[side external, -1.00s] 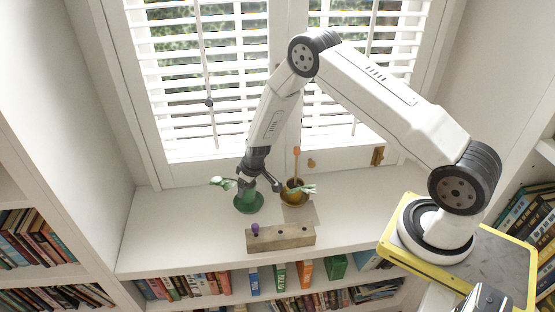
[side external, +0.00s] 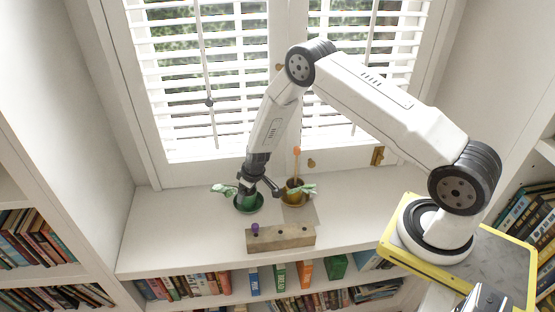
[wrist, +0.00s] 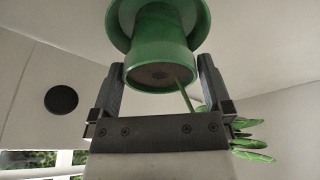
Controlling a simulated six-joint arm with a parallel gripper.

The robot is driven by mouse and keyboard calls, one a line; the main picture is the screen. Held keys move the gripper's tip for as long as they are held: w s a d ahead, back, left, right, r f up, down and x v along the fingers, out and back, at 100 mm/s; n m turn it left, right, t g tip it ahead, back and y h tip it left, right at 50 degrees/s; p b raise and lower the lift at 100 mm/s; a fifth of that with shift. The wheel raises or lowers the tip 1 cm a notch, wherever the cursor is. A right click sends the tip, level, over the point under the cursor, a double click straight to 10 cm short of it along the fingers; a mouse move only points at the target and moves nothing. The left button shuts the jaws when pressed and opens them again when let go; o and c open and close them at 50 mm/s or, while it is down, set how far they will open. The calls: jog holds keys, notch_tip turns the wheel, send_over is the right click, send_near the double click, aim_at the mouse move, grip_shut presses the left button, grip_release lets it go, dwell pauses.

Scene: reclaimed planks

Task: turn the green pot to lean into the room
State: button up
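The green pot (side external: 247,201) stands on a green saucer (side external: 240,210) on the white sill, left of the middle. Its plant leaves (side external: 222,190) point to the left in the side view. In the wrist view the pot (wrist: 160,62) shows its rim and brown soil, with a stem leading to leaves (wrist: 250,146) at the lower right. My gripper (side external: 259,190) is low over the pot. In the wrist view its two fingers (wrist: 161,75) flank the rim, very near it. They look spread, with no clear grip on the pot.
A yellow-brown pot (side external: 293,197) with a leafy plant and an orange-topped stick (side external: 296,152) stands close to the right. A wooden block (side external: 283,238) with holes and a purple peg (side external: 255,229) lies in front. The sill's left side is free.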

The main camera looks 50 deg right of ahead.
aim_at(253, 194)
dwell(0.3)
jog(key=shift+v, duration=3.9)
jog(key=shift+r, duration=0.1)
jog(key=shift+a+r, duration=0.1)
jog(key=shift+r, duration=0.1)
jog(key=s+a+r+m, duration=0.1)
jog(key=s+a+r, duration=0.1)
jog(key=s+r, duration=0.7)
jog(key=s+a+r, duration=0.3)
jog(key=s+r, duration=0.6)
jog(key=s, duration=0.2)
jog(key=shift+s+a+m+g+h, duration=0.25)
jog(key=shift+s+m+g+h, duration=0.05)
jog(key=shift+s+m, duration=0.1)
jog(key=shift+w, duration=0.1)
